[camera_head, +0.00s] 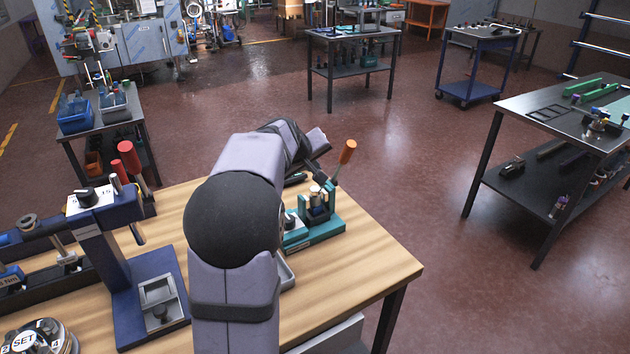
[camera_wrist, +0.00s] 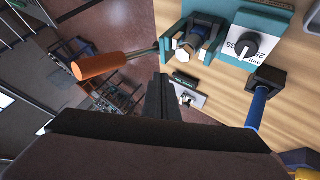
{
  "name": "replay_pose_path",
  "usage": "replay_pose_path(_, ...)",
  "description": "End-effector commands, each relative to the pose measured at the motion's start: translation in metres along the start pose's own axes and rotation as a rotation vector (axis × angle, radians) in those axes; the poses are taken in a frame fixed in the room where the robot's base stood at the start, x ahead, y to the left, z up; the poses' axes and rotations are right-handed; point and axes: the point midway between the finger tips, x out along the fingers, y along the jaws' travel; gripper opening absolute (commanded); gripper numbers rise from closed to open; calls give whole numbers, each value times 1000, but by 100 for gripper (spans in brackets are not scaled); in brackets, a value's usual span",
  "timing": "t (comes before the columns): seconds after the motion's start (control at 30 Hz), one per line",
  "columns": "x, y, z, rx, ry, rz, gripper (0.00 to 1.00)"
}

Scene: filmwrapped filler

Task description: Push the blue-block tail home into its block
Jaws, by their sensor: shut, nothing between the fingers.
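My gripper (camera_wrist: 160,90) shows in the wrist view as dark fingers held together, with nothing between them. A teal fixture (camera_head: 316,232) with a metal cylinder and an orange-handled lever (camera_head: 347,152) stands on the bench. In the wrist view the teal fixture (camera_wrist: 172,17) and the orange handle (camera_wrist: 97,66) are beyond the fingertips. A navy stand (camera_head: 150,268) with a dial on top is left of my arm in the head view.
The wooden bench (camera_head: 365,270) is clear at its right front. A blue handle (camera_wrist: 256,108) and a white dial plate (camera_wrist: 246,50) are right of my fingers in the wrist view. Red-handled tools (camera_head: 130,158) stand at the bench's back left. A small grey plate (camera_wrist: 188,92) lies near the fingers.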

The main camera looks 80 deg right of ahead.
Motion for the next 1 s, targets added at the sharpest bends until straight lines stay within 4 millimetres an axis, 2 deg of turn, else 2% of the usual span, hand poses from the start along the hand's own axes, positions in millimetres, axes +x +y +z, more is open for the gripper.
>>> replay_pose_path(0.03,-7,5,-5,0,1,0,0)
replay_pose_path(0.3,-20,14,-15,1,1,0,0)
replay_pose_path(0.8,-20,14,-14,1,1,0,0)
replay_pose_path(0.93,-25,2,-19,-8,3,-20,0)
replay_pose_path(1.0,-31,-14,-25,-19,5,-44,0)
